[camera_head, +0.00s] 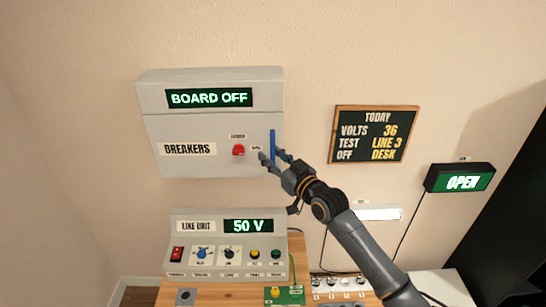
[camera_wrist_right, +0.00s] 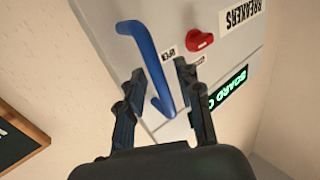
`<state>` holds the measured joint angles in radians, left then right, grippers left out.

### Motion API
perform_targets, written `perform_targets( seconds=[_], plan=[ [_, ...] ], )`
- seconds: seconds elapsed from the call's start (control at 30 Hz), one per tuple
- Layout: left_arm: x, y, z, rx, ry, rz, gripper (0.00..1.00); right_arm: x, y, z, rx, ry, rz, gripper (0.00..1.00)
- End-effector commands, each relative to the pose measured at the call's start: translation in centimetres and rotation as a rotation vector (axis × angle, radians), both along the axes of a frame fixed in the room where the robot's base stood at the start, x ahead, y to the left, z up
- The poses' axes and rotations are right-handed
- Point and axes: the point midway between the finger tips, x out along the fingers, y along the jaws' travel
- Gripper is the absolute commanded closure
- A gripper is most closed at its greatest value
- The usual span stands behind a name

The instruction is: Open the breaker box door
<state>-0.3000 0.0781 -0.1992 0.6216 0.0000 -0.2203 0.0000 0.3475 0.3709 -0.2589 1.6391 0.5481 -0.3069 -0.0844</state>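The grey breaker box (camera_head: 205,105) hangs on the wall with its door (camera_head: 200,133) closed. It carries a "BREAKERS" label, a red knob (camera_head: 238,150) and a lit "BOARD OFF" display (camera_head: 209,97). A blue bar handle (camera_head: 272,146) stands upright near the door's right edge. My right gripper (camera_head: 269,156) is open at the handle's lower part. In the right wrist view the blue handle (camera_wrist_right: 148,62) runs between the open fingers, nearer the left one; I cannot tell whether it touches them. My left gripper is not in view.
Below the box, a line unit (camera_head: 228,250) reading "50 V" stands on a wooden table (camera_head: 215,297). A chalkboard (camera_head: 374,134) and a lit "OPEN" sign (camera_head: 460,179) are on the right. The wall left of the box is bare.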

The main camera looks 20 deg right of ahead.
Motion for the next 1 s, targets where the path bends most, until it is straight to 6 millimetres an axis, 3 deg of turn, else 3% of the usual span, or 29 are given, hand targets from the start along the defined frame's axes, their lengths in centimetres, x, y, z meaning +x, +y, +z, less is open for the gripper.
perform_targets(
  seconds=[0.1,0.3,0.67,1.0],
  plan=[
    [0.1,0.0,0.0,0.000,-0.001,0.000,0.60,0.0,0.0,0.0,0.000,0.000,0.000,0.65],
    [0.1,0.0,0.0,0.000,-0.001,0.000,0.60,0.0,0.0,0.0,0.000,0.000,0.000,1.00],
    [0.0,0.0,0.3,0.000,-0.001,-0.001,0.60,-0.2,0.1,0.0,0.001,0.001,-0.004,1.00],
    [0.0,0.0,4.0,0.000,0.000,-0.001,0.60,-2.3,1.4,0.4,0.008,0.008,-0.093,1.00]
  ],
)
